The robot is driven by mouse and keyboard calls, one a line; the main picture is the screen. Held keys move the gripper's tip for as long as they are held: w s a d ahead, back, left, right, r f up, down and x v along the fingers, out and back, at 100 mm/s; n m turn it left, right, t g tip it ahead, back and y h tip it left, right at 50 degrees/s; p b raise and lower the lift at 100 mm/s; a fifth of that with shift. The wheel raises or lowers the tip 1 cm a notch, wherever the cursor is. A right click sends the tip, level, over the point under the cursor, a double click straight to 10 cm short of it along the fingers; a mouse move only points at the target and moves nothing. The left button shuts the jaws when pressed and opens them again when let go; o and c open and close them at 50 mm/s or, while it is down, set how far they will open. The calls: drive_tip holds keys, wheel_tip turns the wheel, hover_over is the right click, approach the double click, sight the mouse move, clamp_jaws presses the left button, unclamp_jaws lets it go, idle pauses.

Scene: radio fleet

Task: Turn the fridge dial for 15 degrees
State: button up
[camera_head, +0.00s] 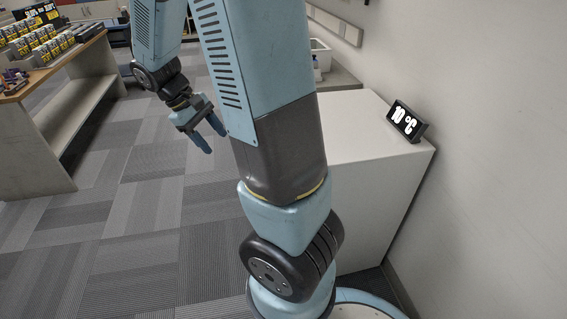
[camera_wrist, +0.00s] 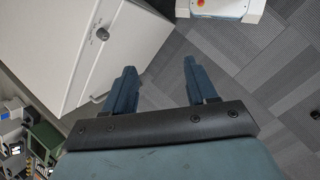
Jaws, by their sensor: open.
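The fridge (camera_head: 375,185) is a white box against the wall at the right. A black display (camera_head: 407,120) on its top reads 10 °C. In the wrist view the fridge's white face (camera_wrist: 65,45) fills the upper left, with a small grey round dial (camera_wrist: 102,33) on it. In the head view the dial does not show. My gripper (camera_head: 210,138) is open and empty, hanging above the carpet to the left of the fridge. In the wrist view its two dark blue fingers (camera_wrist: 160,65) are spread, right of and below the dial, touching nothing.
A wooden-topped table (camera_head: 60,62) with yellow and black boxes stands at the left. A white container (camera_head: 321,57) sits on a counter behind the fridge. The grey carpet (camera_head: 140,220) between is clear. The wrist view shows a green item (camera_wrist: 45,140) at lower left.

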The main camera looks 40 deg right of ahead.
drive_tip(key=w+d+f+n+g+h, duration=0.25)
drive_tip(key=d+f+h, duration=0.3)
drive_tip(key=f, duration=0.55)
drive_tip(key=w+d+f+n+g+h, duration=0.2)
drive_tip(key=d+f+n+g+h, duration=0.25)
drive_tip(key=f, duration=0.55)
drive_tip(key=s+d, duration=0.3)
drive_tip(key=d, duration=0.3)
drive_tip(key=s+d+t+h, duration=0.1)
drive_tip(key=s+d, duration=0.3)
drive_tip(key=d, duration=0.2)
drive_tip(key=shift+d+m+h, duration=0.3)
drive_tip(key=shift+d+m, duration=0.05)
drive_tip(key=shift+m, duration=0.05)
drive_tip(key=shift+c, duration=0.3)
